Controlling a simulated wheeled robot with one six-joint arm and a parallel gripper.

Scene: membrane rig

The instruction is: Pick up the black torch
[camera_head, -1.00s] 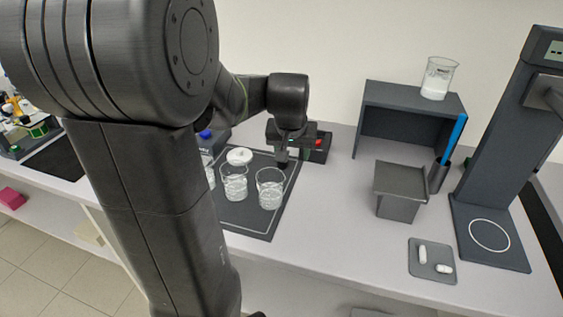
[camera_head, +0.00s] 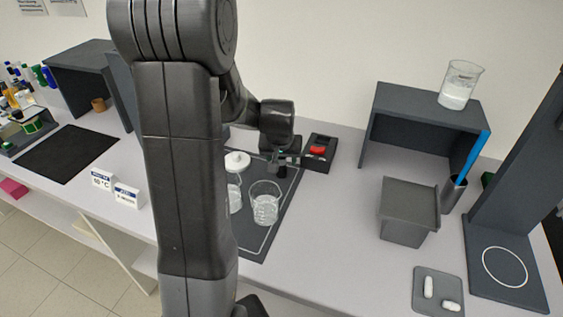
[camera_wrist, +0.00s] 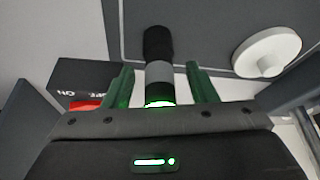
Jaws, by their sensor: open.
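In the wrist view, the black torch (camera_wrist: 158,44) has a dark body, a grey band and a lit, greenish-white end towards my gripper. It lies between the two green-lit fingers of my gripper (camera_wrist: 161,88), with a gap showing on each side. My gripper is open and holds nothing. In the head view, my gripper (camera_head: 279,162) is low over the back of the dark mat (camera_head: 255,238), beside a black box with a red button (camera_head: 318,151). I cannot make out the torch in the head view.
Glass beakers (camera_head: 265,204) stand on the mat, partly behind my arm. A white round lid (camera_head: 237,161) is left of my gripper and shows in the wrist view (camera_wrist: 268,50). A dark shelf (camera_head: 420,100) bears a beaker. A grey bin (camera_head: 409,212) stands right.

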